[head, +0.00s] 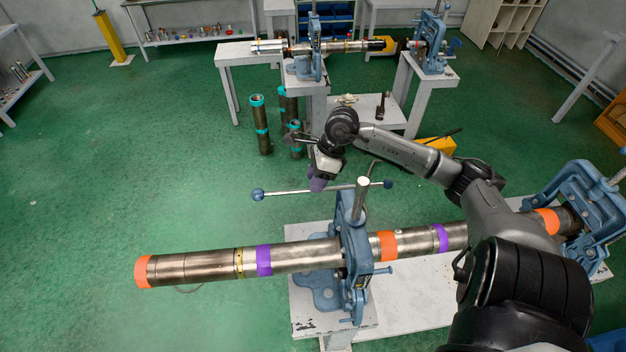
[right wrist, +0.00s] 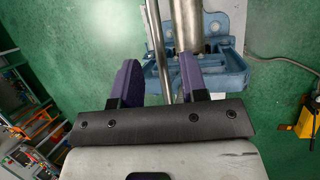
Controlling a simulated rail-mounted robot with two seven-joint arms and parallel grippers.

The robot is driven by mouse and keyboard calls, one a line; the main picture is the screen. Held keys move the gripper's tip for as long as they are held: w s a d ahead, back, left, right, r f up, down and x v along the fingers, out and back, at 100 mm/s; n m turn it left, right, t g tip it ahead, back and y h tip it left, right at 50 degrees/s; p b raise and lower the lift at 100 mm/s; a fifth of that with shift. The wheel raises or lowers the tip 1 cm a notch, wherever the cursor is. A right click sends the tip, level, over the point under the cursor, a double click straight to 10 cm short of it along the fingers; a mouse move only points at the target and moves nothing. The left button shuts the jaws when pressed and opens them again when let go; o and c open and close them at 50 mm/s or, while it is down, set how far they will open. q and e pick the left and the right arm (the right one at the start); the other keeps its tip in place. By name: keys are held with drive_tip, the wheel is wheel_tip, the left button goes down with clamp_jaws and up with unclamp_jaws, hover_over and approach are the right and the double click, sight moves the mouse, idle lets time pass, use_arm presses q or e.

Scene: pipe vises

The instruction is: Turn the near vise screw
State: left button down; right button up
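The near blue vise (head: 352,235) grips a long steel pipe (head: 305,257). Its upright screw (head: 361,195) carries a thin cross bar (head: 285,193) with blue ball ends, lying roughly left to right. My right gripper (head: 317,186) has purple fingers and hangs at the left half of the bar. In the right wrist view the fingers (right wrist: 158,70) are spread apart, and a thin metal rod (right wrist: 157,50) runs through the gap between them. I cannot tell whether either finger touches it. The blue vise body (right wrist: 215,70) shows beyond the fingers. My left gripper is not in view.
A second blue vise (head: 585,215) holds the pipe's right end. The near vise stands on a white bench (head: 420,285). Further back are more vises on white stands (head: 425,75) and several upright dark pipes (head: 260,125). The green floor at left is clear.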

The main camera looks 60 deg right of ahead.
drive_tip(key=shift+x, duration=1)
clamp_jaws()
